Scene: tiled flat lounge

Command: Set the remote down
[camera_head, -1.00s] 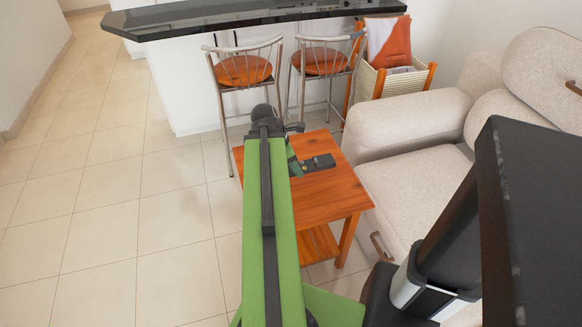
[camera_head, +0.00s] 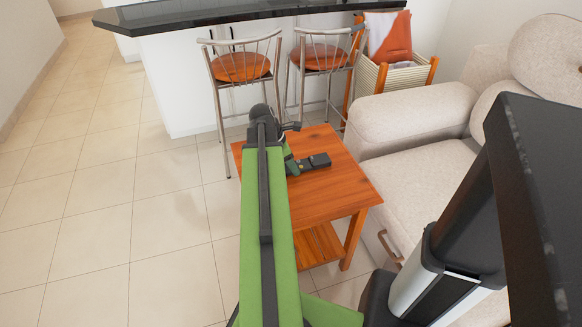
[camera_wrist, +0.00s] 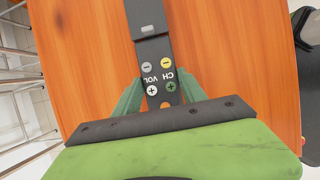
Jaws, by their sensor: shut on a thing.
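The remote (camera_head: 316,162) is a dark grey bar over the top of the small orange wooden table (camera_head: 325,198). In the wrist view the remote (camera_wrist: 148,28) points away from me, with round VOL and CH buttons near its close end. My gripper (camera_head: 292,163) is shut on that close end; in the wrist view its green fingers (camera_wrist: 160,88) press on both sides. I cannot tell whether the remote's underside touches the tabletop (camera_wrist: 85,60) or hangs slightly above it. Part of the near end is hidden by the gripper body.
A beige sofa (camera_head: 415,120) stands close on the table's right. Two metal stools (camera_head: 240,68) stand behind, before a dark-topped counter (camera_head: 240,13). A basket with cloths (camera_head: 393,78) is at the back right. Tiled floor on the left is clear.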

